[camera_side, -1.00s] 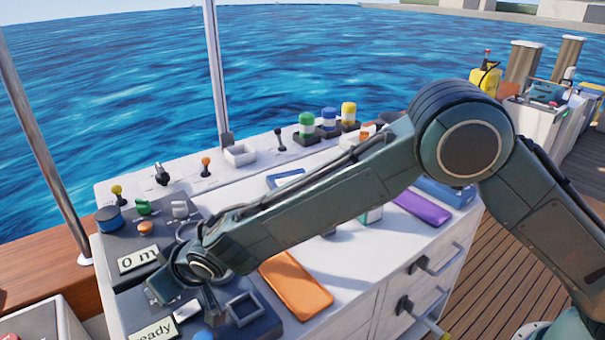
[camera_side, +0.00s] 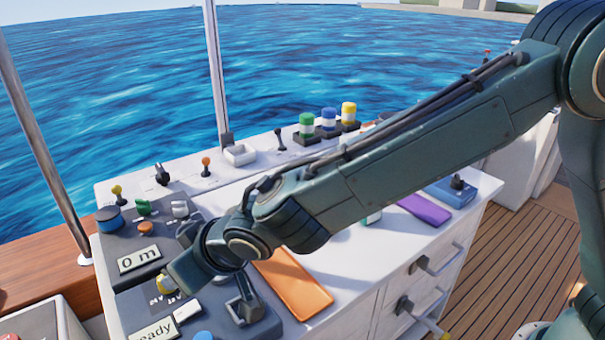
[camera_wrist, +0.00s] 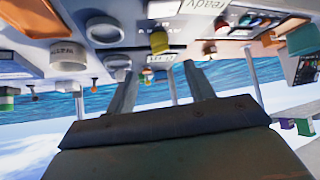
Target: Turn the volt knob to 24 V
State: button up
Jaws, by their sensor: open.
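A yellow knob (camera_side: 165,284) stands on the dark panel between the "0 m" display (camera_side: 139,259) and the "ready" display (camera_side: 154,331) in the side view. Pale marks beside it are too small to read. I take it to be the volt knob; its setting cannot be read. In the wrist view, which is upside down, the yellow knob (camera_wrist: 159,42) shows beyond the fingertips. My gripper (camera_wrist: 159,72) is open and empty, with its two fingers apart from the knob. In the side view my wrist hangs just right of the knob and partly covers the panel.
A square-framed switch (camera_side: 247,308) is right of the knob, and a white button (camera_side: 187,311) is close by. A blue dial (camera_side: 110,219) and small levers stand behind. An orange case (camera_side: 292,283) lies on the white top at right.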

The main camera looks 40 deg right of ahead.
jog(key=shift+v, duration=1.3)
jog(key=s+d+r+m+h, duration=0.1)
jog(key=s+d+r, duration=0.15)
jog(key=d, duration=0.55)
jog(key=s+d+r+m+g, duration=0.15)
jog(key=d+r, duration=0.25)
jog(key=d, duration=0.5)
jog(key=s+d+r+h, duration=0.15)
jog(key=d+r, duration=0.25)
jog(key=d, duration=0.4)
jog(key=s+d+m, duration=0.1)
jog(key=s+d, duration=0.5)
jog(key=s, duration=0.3)
jog(key=s+d+f+m+g, duration=0.1)
jog(key=s+d, duration=0.6)
jog(key=s, duration=0.3)
jog(key=shift+s+d+f+h, duration=0.2)
jog(key=shift+s+f+h, duration=0.1)
jog(key=shift+h, duration=0.15)
